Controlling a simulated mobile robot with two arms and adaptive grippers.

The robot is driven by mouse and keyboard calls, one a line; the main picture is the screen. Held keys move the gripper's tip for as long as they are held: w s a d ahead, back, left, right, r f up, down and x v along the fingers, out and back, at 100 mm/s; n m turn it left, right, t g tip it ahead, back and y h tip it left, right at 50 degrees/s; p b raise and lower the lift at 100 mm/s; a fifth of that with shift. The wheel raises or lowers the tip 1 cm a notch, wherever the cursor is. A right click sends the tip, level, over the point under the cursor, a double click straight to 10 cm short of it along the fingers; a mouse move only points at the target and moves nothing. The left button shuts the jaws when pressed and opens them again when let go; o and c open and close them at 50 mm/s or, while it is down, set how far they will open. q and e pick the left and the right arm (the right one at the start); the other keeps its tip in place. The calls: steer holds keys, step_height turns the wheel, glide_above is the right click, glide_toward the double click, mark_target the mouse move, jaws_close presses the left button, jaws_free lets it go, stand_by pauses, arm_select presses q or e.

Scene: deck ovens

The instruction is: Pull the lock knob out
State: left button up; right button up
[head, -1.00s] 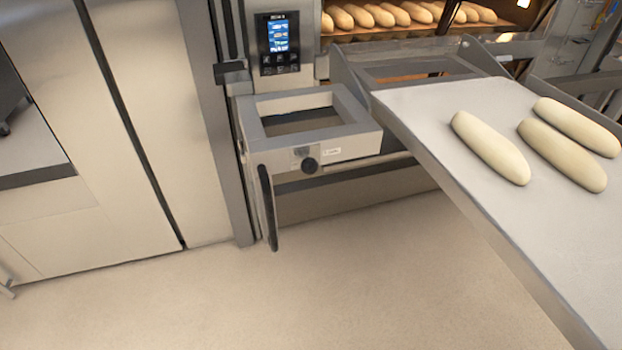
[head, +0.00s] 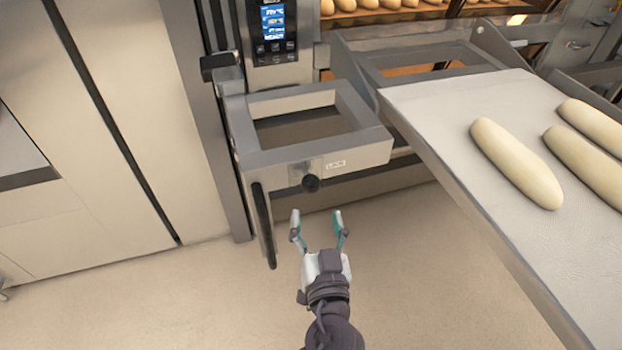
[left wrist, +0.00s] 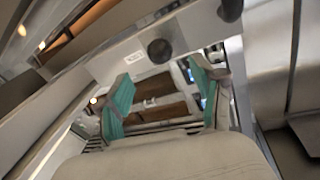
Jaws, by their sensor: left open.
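The lock knob (head: 311,183) is a round black knob on the front face of a grey metal frame (head: 260,159), beside a small white label. In the left wrist view a round black knob (left wrist: 160,51) shows above and between the fingers, and another dark rounded part sits at the top edge. My left gripper (head: 318,218) is open and empty, its teal fingers pointing at the frame from below and in front of the knob, apart from it. The teal fingers also show in the left wrist view (left wrist: 160,95). My right gripper is in neither view.
A loading board (head: 440,110) with several pale dough loaves (head: 517,163) slopes along the right. A black vertical handle (head: 263,222) hangs left of the knob. A lit control panel (head: 273,30) is above. The floor in front is clear.

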mark_target(312, 192)
arm_select(q)
steer(key=w, duration=0.3)
steer(key=w+p, duration=0.1)
steer(key=w, duration=0.2)
steer(key=w+a+p, duration=0.1)
steer(key=w, duration=0.2)
steer(key=shift+w, duration=0.25)
